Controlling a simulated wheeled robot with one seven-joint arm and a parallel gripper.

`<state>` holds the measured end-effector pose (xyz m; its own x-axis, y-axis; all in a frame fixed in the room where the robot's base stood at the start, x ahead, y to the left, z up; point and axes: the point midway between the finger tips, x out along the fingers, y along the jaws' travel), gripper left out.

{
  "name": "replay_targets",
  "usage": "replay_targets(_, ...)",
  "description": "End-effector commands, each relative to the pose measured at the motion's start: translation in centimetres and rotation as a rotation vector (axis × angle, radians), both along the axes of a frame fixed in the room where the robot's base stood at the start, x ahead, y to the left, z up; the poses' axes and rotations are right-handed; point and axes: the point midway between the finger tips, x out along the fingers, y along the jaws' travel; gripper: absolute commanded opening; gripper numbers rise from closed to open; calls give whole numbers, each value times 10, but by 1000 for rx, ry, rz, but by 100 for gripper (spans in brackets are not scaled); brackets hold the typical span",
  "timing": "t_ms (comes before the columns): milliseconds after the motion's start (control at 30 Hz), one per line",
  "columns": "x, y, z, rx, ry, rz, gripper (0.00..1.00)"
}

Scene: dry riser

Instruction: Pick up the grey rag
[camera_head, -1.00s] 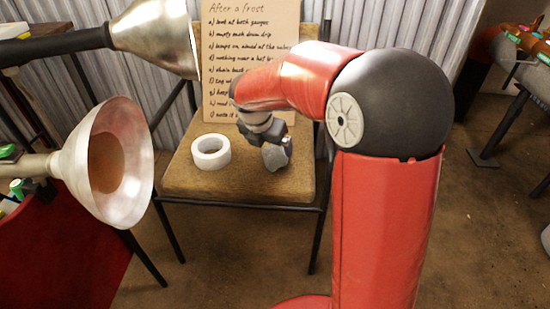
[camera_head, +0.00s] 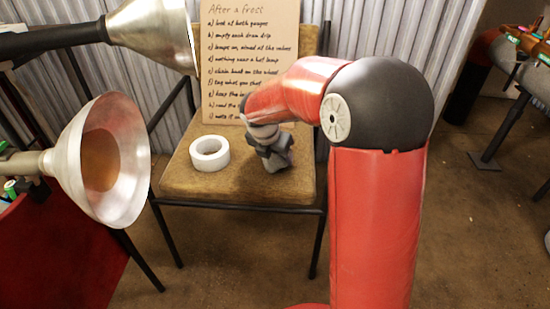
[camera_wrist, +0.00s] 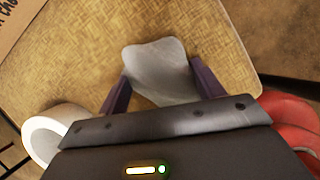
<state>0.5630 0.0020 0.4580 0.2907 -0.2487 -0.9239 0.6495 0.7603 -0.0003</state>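The grey rag (camera_wrist: 155,68) is a crumpled lump on the tan chair seat in the wrist view. My gripper (camera_wrist: 159,72) is over it, with its two dark fingers spread, one on each side of the rag. The fingertips are very close to the rag's edges; I cannot tell whether they touch it. In the head view my gripper (camera_head: 275,155) is low over the right part of the seat. There the rag is largely hidden and hard to tell apart from the gripper.
A roll of white tape (camera_head: 210,153) lies on the chair seat (camera_head: 215,184), left of my gripper. A handwritten board (camera_head: 240,70) stands at the seat's back. Two metal lamp shades (camera_head: 112,160) (camera_head: 155,35) stick out at the left. Part of another seat is at the right.

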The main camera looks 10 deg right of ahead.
Motion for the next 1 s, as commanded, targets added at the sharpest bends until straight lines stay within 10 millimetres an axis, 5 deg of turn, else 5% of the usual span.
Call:
replay_targets(300,0,0,2,0,0,0,44)
replay_targets(467,1,0,18,1,-4,-1,44)
replay_targets(1000,1,0,161,1,-3,-2,44)
